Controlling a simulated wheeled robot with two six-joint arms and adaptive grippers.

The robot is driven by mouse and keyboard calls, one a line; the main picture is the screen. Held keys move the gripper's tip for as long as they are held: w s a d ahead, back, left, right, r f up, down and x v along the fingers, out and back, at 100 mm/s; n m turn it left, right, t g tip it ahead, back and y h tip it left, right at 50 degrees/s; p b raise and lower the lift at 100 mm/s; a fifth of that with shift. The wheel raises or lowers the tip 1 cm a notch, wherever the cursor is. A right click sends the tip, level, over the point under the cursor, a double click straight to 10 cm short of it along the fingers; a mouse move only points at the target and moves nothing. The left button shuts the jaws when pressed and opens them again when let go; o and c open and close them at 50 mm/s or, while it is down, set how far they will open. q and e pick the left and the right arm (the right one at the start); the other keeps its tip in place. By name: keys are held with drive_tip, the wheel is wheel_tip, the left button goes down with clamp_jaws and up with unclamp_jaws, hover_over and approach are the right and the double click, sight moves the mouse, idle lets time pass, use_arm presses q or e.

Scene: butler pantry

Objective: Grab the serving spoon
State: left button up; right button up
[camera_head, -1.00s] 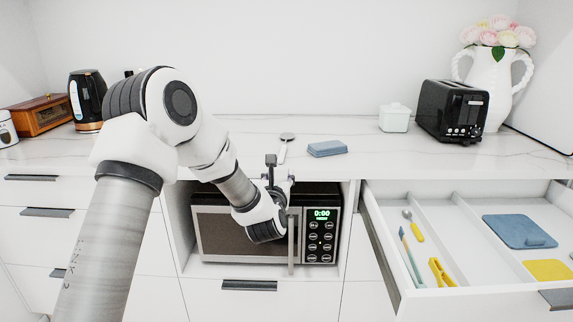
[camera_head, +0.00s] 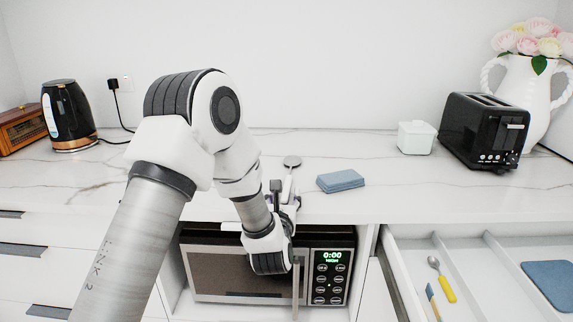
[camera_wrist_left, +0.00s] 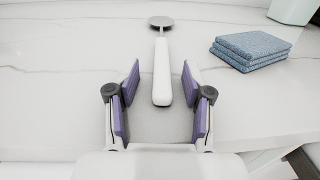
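The serving spoon lies on the white countertop near its front edge. Its round metal bowl (camera_head: 292,161) points to the back and its white handle points toward me. In the left wrist view the white handle (camera_wrist_left: 162,72) lies between the two purple-padded fingers of my left gripper (camera_wrist_left: 160,82), with a gap on both sides. My left gripper (camera_head: 283,193) is open and empty at the counter's front edge in the head view. My arm partly hides the handle there. My right gripper is not in view.
Folded blue cloths (camera_head: 341,181) lie right of the spoon. A microwave (camera_head: 215,272) sits below the counter. An open drawer (camera_head: 478,228) at the right holds utensils. A toaster (camera_head: 484,130), a white lidded jar (camera_head: 416,137) and a black kettle (camera_head: 70,115) stand farther off.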

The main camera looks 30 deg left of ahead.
use_arm(q)
drive_tip(key=shift+d, duration=0.1)
drive_tip(key=shift+s+d+r, duration=0.1)
drive_tip(key=shift+r, duration=0.05)
clamp_jaws()
drive_tip(key=shift+r, duration=0.1)
